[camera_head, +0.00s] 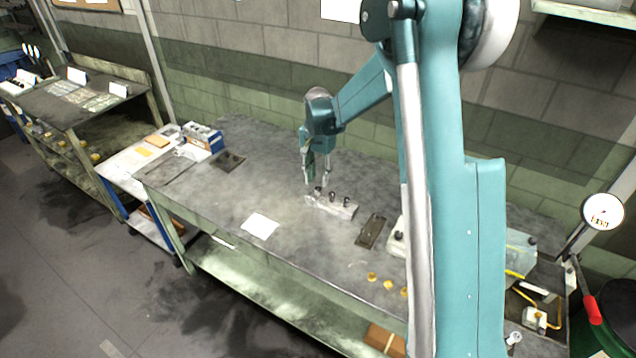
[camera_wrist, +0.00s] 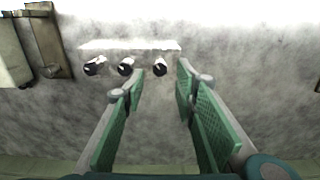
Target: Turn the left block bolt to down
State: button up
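A pale metal block (camera_head: 336,210) lies on the workbench with three dark bolts in a row on it. The left bolt (camera_head: 318,192) is at the block's left end in the head view. The block (camera_wrist: 130,44) and bolts also show in the wrist view, where the order appears reversed and that bolt is the rightmost (camera_wrist: 160,68). My gripper (camera_head: 316,184) is over the block's left end, pointing down. In the wrist view its green-padded fingers (camera_wrist: 160,80) are spread apart, with the rightmost bolt showing in the gap between their tips. Contact cannot be told.
A dark plate (camera_head: 371,231) lies right of the block on the workbench (camera_head: 220,200). A white sheet (camera_head: 260,225) lies in front, and yellow pieces (camera_head: 371,277) lie near the front edge. A blue-white box (camera_head: 203,138) stands at the far left. The bench left of the block is mostly clear.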

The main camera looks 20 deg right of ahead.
aim_at(318, 188)
notch_tip(318, 188, up, 8)
jog(key=shift+r, duration=0.2)
jog(key=shift+s, duration=0.1)
dwell(0.5)
jog(key=s+r+n+t+b, duration=0.1)
jog(key=s+r+n+t, duration=0.1)
jog(key=s+r, duration=0.7)
jog(key=s+r+n+t, duration=0.2)
jog(key=s+r+n, duration=0.15)
jog(key=s, duration=0.95)
jog(key=s+f+n+t, duration=0.1)
jog(key=s, duration=0.9)
jog(key=s+a+f+n+t+b, duration=0.1)
jog(key=s+f+n+t, duration=0.1)
jog(key=s, duration=0.8)
jog(key=shift+s+a, duration=0.15)
jog(key=shift+a, duration=0.05)
